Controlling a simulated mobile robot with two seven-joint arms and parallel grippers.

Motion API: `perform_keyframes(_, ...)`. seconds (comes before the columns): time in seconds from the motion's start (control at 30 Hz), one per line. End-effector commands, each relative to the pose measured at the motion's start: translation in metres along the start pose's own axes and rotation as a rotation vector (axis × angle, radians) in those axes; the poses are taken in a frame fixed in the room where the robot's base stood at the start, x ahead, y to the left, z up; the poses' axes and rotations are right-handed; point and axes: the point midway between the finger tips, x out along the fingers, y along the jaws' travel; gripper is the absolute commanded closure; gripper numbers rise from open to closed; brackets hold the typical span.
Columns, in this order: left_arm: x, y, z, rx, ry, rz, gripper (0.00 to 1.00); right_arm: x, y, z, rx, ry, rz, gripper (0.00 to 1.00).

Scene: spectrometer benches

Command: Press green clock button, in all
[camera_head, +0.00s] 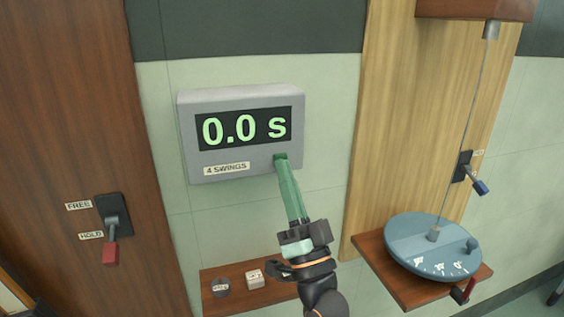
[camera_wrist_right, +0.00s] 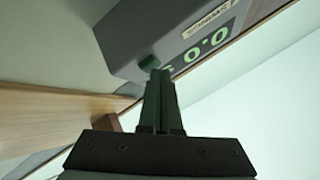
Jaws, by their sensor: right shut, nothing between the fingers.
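The grey clock box (camera_head: 240,165) hangs on the pale green wall. Its display (camera_head: 243,129) reads "0.0 s", and a label below says "4 SWINGS". The green button (camera_wrist_right: 148,62) shows on the clock's face in the right wrist view; in the head view it is mostly hidden at my fingertips. My right gripper (camera_head: 281,160) is shut and empty, its green fingers reaching up to the clock's lower right corner. In the right wrist view the fingertips (camera_wrist_right: 160,73) are right at the button; I cannot tell whether they touch it. My left gripper is not in view.
A red-handled lever (camera_head: 111,250) marked FREE and HOLD is on the wooden panel at left. A small shelf (camera_head: 240,298) below holds small blocks.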

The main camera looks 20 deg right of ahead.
Motion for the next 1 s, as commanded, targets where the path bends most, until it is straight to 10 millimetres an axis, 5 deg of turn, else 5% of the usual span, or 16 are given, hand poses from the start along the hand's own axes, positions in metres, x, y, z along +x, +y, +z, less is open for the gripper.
perform_keyframes(1.0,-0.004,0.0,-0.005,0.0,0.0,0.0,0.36,-0.011,-0.008,-0.008,0.001,0.0,0.0,1.0)
